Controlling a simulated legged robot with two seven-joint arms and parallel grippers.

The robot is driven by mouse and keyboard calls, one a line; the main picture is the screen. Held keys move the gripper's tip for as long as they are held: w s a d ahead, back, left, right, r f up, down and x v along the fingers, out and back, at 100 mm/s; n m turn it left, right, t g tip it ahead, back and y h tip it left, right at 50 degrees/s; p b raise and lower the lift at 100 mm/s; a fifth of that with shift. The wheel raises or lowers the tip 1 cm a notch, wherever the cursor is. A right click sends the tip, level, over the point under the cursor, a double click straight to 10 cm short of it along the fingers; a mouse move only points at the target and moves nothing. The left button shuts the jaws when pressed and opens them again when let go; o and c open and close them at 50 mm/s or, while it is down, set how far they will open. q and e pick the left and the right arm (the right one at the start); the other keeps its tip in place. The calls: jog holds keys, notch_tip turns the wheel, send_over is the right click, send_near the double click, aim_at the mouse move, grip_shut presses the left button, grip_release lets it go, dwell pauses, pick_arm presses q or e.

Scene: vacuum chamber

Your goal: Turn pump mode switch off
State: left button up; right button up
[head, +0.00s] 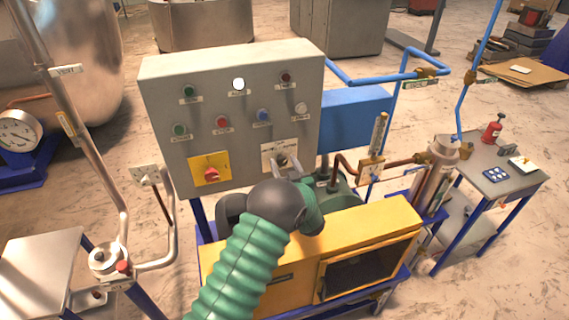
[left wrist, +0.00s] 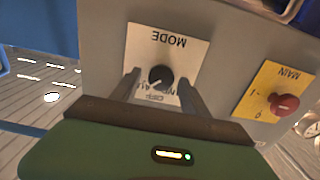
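The pump mode switch is a black knob on a white plate marked MODE (left wrist: 183,47) on the grey control panel (head: 232,70). The knob (left wrist: 160,77) shows between my left gripper's fingers in the left wrist view, where the plate appears upside down. My left gripper (left wrist: 160,92) is open, with one finger on each side of the knob and gaps visible. In the head view, my left gripper (head: 287,172) reaches the panel's lower right, and the arm hides part of what lies below. My right gripper is not in view.
A red main switch on a yellow plate (head: 221,160) sits left of the mode plate. Several buttons and lamps are above. A yellow housing (head: 385,222) stands below the panel. Copper and blue pipes (head: 375,80) and a side table (head: 520,183) are to the right.

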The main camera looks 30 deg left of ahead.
pick_arm(q)
jog(key=shift+a+f, duration=0.1)
jog(key=shift+a, duration=0.15)
jog(key=c, duration=0.5)
jog(key=shift+w+d, duration=0.1)
jog(key=shift+w, duration=0.05)
grip_shut()
jog(key=shift+f+n+b, duration=0.3)
jog(key=shift+n+b, duration=0.2)
jog(key=shift+b, duration=0.5)
jog(key=n+b, duration=0.3)
jog(key=b, duration=0.2)
jog(key=n+b, duration=0.3)
jog(key=b, duration=0.2)
jog(key=shift+f+n, duration=0.2)
jog(key=shift+n, duration=0.1)
jog(key=shift+r+n+b, duration=0.15)
jog(key=shift+n+b, duration=0.55)
jog(key=shift+b, duration=0.5)
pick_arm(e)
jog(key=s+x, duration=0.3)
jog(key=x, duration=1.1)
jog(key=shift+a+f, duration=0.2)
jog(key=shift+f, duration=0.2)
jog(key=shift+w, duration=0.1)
